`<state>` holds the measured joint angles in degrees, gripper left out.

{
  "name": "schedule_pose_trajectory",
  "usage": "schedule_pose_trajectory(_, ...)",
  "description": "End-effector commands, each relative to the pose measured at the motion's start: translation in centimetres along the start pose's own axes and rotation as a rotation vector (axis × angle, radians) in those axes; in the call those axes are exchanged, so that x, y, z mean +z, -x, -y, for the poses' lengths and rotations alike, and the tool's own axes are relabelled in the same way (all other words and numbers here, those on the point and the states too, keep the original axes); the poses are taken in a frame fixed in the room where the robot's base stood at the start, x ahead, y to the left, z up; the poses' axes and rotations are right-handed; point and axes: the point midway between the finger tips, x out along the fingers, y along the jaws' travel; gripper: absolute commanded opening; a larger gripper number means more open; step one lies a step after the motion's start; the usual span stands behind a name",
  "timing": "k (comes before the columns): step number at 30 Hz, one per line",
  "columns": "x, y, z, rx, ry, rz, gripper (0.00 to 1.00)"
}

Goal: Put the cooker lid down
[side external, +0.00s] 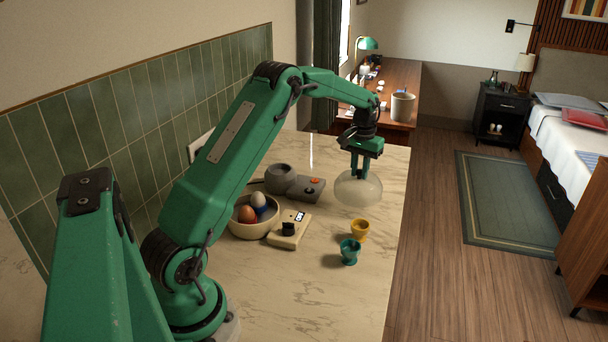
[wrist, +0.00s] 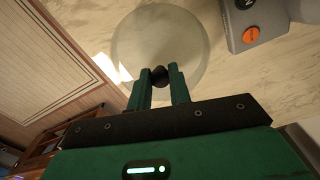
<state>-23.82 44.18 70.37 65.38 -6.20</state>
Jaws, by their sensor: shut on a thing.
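The cooker lid (side external: 358,190) is a translucent dome with a dark knob. My gripper (side external: 359,173) is above it, pointing down. In the wrist view the lid (wrist: 145,35) is seen from above, with its knob (wrist: 159,76) between the two fingers of my gripper (wrist: 160,74), shut on it. The lid is over the counter near its right edge, just right of the cooker; I cannot tell whether its rim touches the surface. The grey cooker (side external: 309,188) has an orange button and a round open part at its left. Part of it also shows in the wrist view (wrist: 275,14).
A cream bowl (side external: 249,230) with eggs and a cream timer (side external: 289,231) stand left of the lid. A yellow egg cup (side external: 360,230) and a teal egg cup (side external: 350,252) stand in front. The marble counter (side external: 300,295) is clear in front, and its right edge is close.

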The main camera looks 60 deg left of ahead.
Motion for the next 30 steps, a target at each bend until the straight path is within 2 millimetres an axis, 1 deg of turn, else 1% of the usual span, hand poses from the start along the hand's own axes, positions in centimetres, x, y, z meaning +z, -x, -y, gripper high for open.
schedule_pose_trajectory(6, 0.1, -2.3, 0.0, 0.000, 0.000, 0.003, 0.00)
schedule_pose_trajectory(10, 0.1, -3.5, 0.0, 0.000, 0.000, 0.002, 0.00)
schedule_pose_trajectory(12, 0.0, -3.8, 0.0, 0.000, 0.000, 0.001, 0.00)
schedule_pose_trajectory(25, 0.1, -4.1, 0.0, 0.000, 0.000, 0.001, 0.00)
schedule_pose_trajectory(26, 0.1, -4.1, 0.0, 0.000, 0.000, 0.001, 0.23)
schedule_pose_trajectory(28, 0.1, -4.1, 0.0, 0.000, 0.000, 0.001, 0.37)
schedule_pose_trajectory(29, 0.1, -4.1, 0.0, 0.000, 0.000, 0.001, 0.41)
schedule_pose_trajectory(30, 0.1, -4.1, 0.0, 0.000, 0.000, 0.001, 0.41)
